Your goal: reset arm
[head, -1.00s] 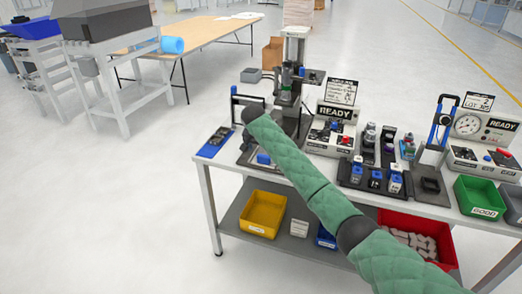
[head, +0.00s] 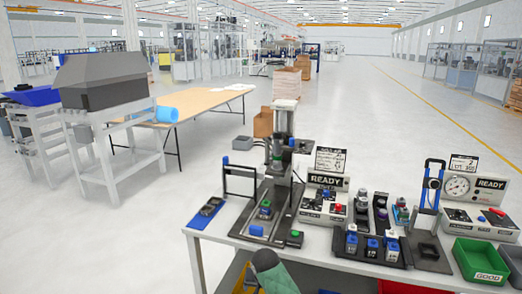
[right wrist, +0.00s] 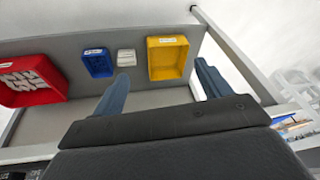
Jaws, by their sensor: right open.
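My right gripper (right wrist: 161,84) shows in the right wrist view with its two blue-grey fingers spread apart and nothing between them. Beyond the fingers lie the lower shelf of the workbench and its bins. In the head view only part of my right arm (head: 276,276), in a green quilted sleeve with a dark joint, shows at the bottom edge. The right gripper itself is hidden there. My left arm and gripper are not in view.
The workbench (head: 212,222) carries a press stand (head: 281,150), READY test boxes and a green GOOD bin (head: 482,262). On its shelf are a yellow bin (right wrist: 167,58), a blue bin (right wrist: 98,63) and a red bin (right wrist: 32,78).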

